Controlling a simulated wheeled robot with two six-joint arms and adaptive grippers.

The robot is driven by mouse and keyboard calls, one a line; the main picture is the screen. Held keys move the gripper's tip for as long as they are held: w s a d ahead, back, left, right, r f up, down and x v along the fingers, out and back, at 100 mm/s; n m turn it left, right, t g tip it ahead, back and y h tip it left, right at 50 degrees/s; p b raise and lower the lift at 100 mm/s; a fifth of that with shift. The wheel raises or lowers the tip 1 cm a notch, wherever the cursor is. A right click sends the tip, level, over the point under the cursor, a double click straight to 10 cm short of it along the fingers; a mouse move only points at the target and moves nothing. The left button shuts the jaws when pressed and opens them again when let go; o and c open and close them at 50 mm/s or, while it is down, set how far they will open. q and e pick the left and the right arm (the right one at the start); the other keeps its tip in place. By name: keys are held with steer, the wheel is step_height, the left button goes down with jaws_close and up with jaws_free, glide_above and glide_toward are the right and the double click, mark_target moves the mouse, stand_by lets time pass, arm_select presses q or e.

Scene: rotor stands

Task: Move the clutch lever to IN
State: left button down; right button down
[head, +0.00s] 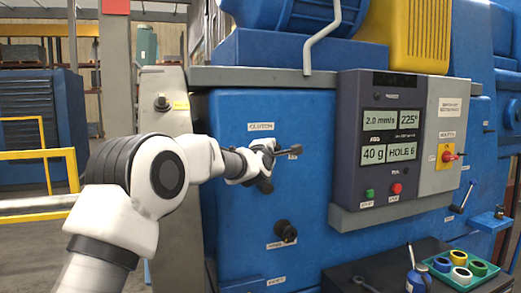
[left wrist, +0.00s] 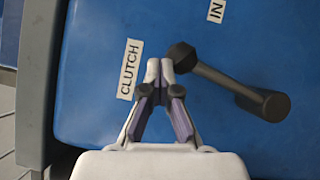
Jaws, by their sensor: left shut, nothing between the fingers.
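The clutch lever (left wrist: 225,82) is a dark bar on the blue machine face, with a hub at one end and a round knob at the other. The wrist view shows the CLUTCH label (left wrist: 130,69) and the IN label (left wrist: 216,10), where the knob end points away from IN. My left gripper (left wrist: 161,68) is shut and empty, its tips close beside the hub; I cannot tell if they touch. In the head view my left gripper (head: 270,147) partly covers the lever.
A control panel (head: 388,140) with displays and buttons juts out right of the lever. A dark knob (head: 285,231) sits below it. A green tray (head: 462,268) with coloured rings and an oil can (head: 417,275) stand at lower right. A yellow rail (head: 40,155) is at left.

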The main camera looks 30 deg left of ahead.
arm_select(q)
steer(key=shift+w+d+f, duration=0.1)
steer(key=shift+w+d, duration=0.35)
steer(key=shift+w, duration=0.2)
steer(key=shift+w+d+f, duration=0.1)
steer(key=shift+w+d, duration=0.35)
steer(key=shift+w, duration=0.15)
arm_select(e)
steer(key=shift+w+d+f, duration=0.15)
steer(key=shift+w+d, duration=0.05)
steer(key=shift+w, duration=0.15)
